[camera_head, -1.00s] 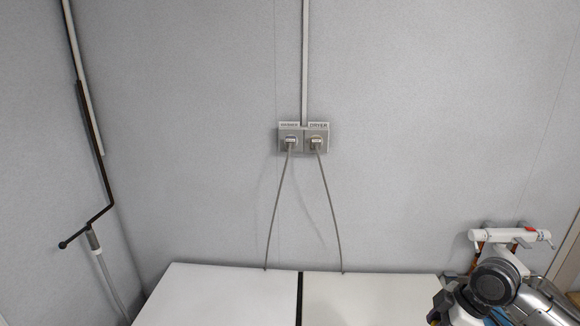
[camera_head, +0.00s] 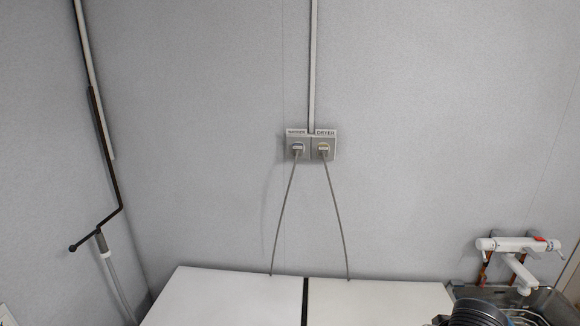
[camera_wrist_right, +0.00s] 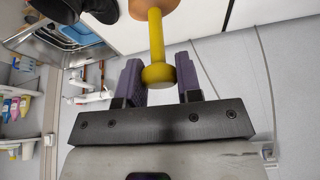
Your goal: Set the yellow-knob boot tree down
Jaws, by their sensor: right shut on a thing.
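The yellow-knob boot tree shows in the right wrist view by its yellow knob and stem (camera_wrist_right: 156,45), with a tan wooden part at the top edge of the picture. My right gripper (camera_wrist_right: 160,78) is shut on it, with the knob end between the two purple fingers. The rest of the tree runs out of view. In the head view only a dark round link of my right arm shows at the bottom edge, so gripper and boot tree are hidden there. My left gripper is in neither view.
Two white appliance tops (camera_head: 225,297) lie side by side below the wall sockets (camera_head: 311,147), with bare visible surfaces. A metal basin (camera_head: 545,302) under a white tap (camera_head: 518,245) stands at the right. A black object (camera_wrist_right: 101,9) shows near the basin in the wrist view.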

